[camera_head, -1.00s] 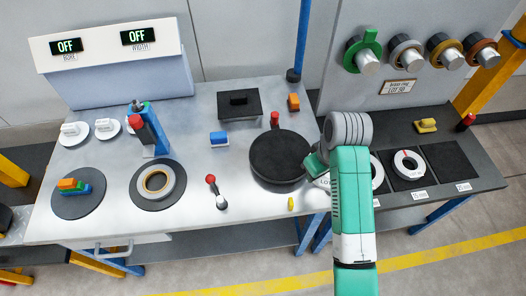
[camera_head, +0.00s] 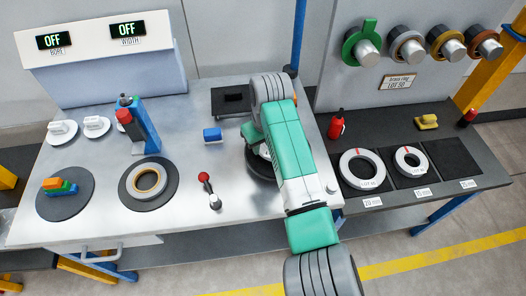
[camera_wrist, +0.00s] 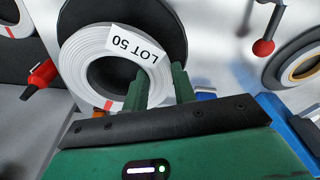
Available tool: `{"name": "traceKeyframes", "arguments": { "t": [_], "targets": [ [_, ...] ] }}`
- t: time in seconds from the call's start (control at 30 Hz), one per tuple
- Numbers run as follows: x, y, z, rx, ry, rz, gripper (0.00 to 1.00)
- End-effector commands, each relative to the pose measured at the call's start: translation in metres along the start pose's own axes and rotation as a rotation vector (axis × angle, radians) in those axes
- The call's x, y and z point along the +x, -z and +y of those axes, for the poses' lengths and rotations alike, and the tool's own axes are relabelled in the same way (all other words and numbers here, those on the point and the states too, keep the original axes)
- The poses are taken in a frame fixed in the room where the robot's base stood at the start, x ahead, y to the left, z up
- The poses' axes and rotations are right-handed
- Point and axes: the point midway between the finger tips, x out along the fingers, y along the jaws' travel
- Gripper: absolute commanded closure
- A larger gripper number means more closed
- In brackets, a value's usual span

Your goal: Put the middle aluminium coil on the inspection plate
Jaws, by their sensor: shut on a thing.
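My gripper (camera_wrist: 164,85) is shut on the wall of a white coil (camera_wrist: 85,72) with a "LOT 50" label and a red mark. One green finger is at the hole side, the other outside the rim. A round black plate (camera_wrist: 172,18) lies behind the coil in the wrist view, and the coil overlaps it off-centre. I cannot tell whether they touch. In the head view my arm hides most of this plate (camera_head: 262,172) and nearly all of the held coil.
Two white coils, one left (camera_head: 348,180) and one right (camera_head: 400,167), lie on the dark side bench; the mat (camera_head: 455,157) beside them is empty. A red bottle (camera_head: 337,125), a red-knobbed lever (camera_head: 208,190) and a brass-coloured coil (camera_head: 135,186) stand around the plate.

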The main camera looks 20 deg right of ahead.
Motion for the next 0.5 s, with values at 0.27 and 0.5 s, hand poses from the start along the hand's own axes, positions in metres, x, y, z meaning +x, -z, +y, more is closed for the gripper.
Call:
{"name": "traceKeyframes", "arguments": {
  "t": [0.27, 0.5],
  "targets": [
    [0.03, -0.005, 0.0, -0.001, 0.0, 0.001, 1.0],
    [0.032, -0.005, 0.0, -0.001, 0.0, 0.0, 1.0]
  ]
}}
